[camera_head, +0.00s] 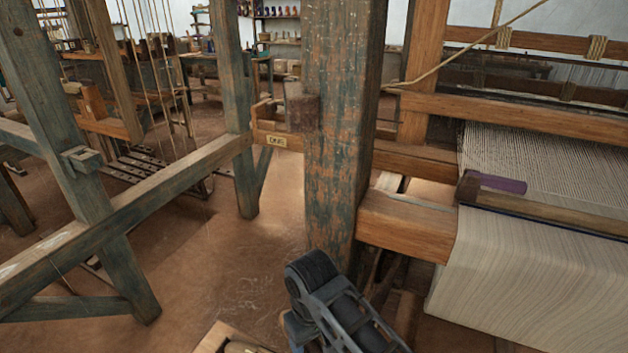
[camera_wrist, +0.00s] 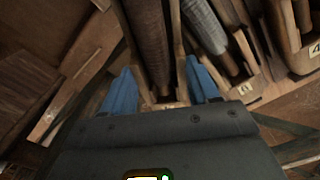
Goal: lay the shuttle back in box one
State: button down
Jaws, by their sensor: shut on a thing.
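A wooden shuttle with a dark brown ribbed yarn package (camera_wrist: 149,35) lies between the two blue fingers of my gripper (camera_wrist: 160,72) in the wrist view. The fingers are shut on its wooden sides; its far end runs out of the top of the picture. In the head view my arm reaches down at the bottom centre, and the gripper and held shuttle are out of sight there. Box one, a wooden box with an "ONE" label (camera_head: 278,140), shows left of the thick post, which hides part of it.
The worn post (camera_head: 342,110) stands between box one and the loom's cloth (camera_head: 540,275). A wooden tray corner (camera_head: 215,338) shows at the bottom. In the wrist view, another shuttle with grey yarn (camera_wrist: 204,25) lies close to the right. Open floor (camera_head: 225,270) lies left of the post.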

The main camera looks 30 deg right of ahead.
jog(key=shift+s+a+f, duration=0.1)
jog(key=shift+s+f, duration=0.25)
jog(key=shift+f, duration=0.15)
jog(key=shift+w+r+p, duration=0.15)
jog(key=shift+r+p, duration=1.05)
jog(key=shift+r, duration=0.45)
jog(key=shift+w, duration=0.1)
